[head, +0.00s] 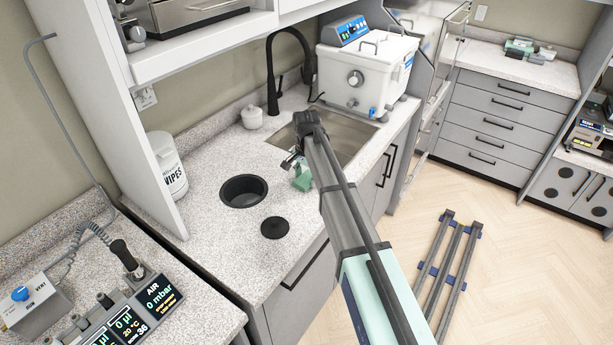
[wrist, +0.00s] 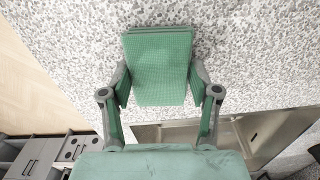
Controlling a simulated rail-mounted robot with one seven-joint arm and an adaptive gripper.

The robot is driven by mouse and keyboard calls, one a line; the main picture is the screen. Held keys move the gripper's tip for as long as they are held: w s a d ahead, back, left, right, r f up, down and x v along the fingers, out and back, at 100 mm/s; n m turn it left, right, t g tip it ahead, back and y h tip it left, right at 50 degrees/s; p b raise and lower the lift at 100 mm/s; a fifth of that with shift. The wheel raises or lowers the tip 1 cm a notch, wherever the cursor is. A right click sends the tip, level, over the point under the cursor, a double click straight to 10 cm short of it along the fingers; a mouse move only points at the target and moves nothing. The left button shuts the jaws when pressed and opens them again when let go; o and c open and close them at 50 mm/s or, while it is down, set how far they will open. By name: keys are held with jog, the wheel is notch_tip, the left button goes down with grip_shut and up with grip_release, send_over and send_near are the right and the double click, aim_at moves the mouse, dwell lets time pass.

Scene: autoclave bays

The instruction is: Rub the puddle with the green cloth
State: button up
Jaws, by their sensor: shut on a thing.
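The green cloth (head: 302,180) is over the speckled counter (head: 215,235), just in front of the sink. My gripper (head: 292,162) is shut on it; my arm hides part of the gripper and cloth in the head view. In the wrist view my gripper (wrist: 160,82) has one finger on each side of the folded cloth (wrist: 160,60), which lies flat and squared between them. I cannot tell whether the cloth touches the counter. I cannot make out the puddle in either view.
The sink (head: 345,135) with a black faucet (head: 270,75) lies behind the cloth. A round black opening (head: 243,191) and a black disc (head: 275,228) are at the left. A white water bath (head: 365,70) and wipes tub (head: 167,165) stand on the counter.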

aim_at(305, 179)
jog(key=shift+s+a, duration=0.2)
jog(key=shift+s, duration=0.25)
notch_tip(305, 179, up, 3)
jog(key=shift+a+f+p, duration=0.15)
jog(key=shift+f+p, duration=0.05)
jog(key=shift+p, duration=0.35)
jog(key=shift+r, duration=0.35)
jog(key=shift+r+p, duration=1.35)
jog(key=shift+r, duration=1.05)
